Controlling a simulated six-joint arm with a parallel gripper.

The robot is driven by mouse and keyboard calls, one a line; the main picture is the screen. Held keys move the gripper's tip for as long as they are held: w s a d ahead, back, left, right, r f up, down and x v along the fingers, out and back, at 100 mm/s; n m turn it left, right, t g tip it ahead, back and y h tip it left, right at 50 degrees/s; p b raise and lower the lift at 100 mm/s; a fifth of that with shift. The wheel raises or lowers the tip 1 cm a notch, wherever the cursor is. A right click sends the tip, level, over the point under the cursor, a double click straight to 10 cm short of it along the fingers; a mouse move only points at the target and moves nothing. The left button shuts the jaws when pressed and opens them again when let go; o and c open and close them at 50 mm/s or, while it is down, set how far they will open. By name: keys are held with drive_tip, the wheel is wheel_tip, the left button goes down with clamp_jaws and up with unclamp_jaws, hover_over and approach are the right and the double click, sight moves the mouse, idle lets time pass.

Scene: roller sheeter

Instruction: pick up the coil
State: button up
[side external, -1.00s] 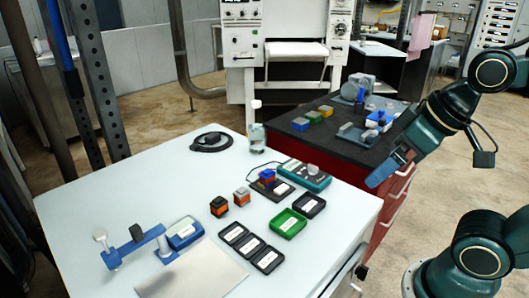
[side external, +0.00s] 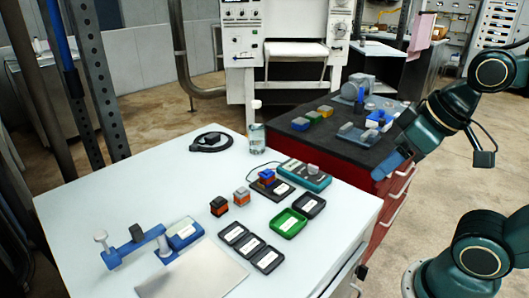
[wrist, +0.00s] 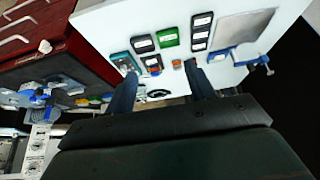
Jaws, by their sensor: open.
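A flat black ring (side external: 211,142), which looks like the coil, lies on the white table (side external: 110,200) near its far edge, left of a clear bottle. In the wrist view the dark ring (wrist: 158,93) shows small, beyond and between my fingers, partly cut off by my gripper body. My gripper (wrist: 160,72) is open and empty, its two blue fingers apart. In the side view my gripper (side external: 391,167) hangs in the air beyond the table's right edge, well away from the ring.
The clear bottle (side external: 256,136) stands close to the ring. Small blocks (side external: 219,206), black trays (side external: 268,259), a green tray (side external: 289,222) and a teal device (side external: 304,175) occupy the table's middle. A blue fixture (side external: 140,242) stands front left. A dark-topped red cabinet (side external: 345,160) stands behind.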

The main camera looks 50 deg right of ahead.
drive_tip(key=w, duration=0.1)
drive_tip(key=m+g, duration=0.6)
drive_tip(key=m, duration=1.2)
hover_over(268, 170)
wheel_tip(268, 170, down, 9)
drive_tip(key=shift+d+f, duration=0.15)
drive_tip(key=shift+f, duration=0.3)
drive_tip(key=shift+f, duration=4.3)
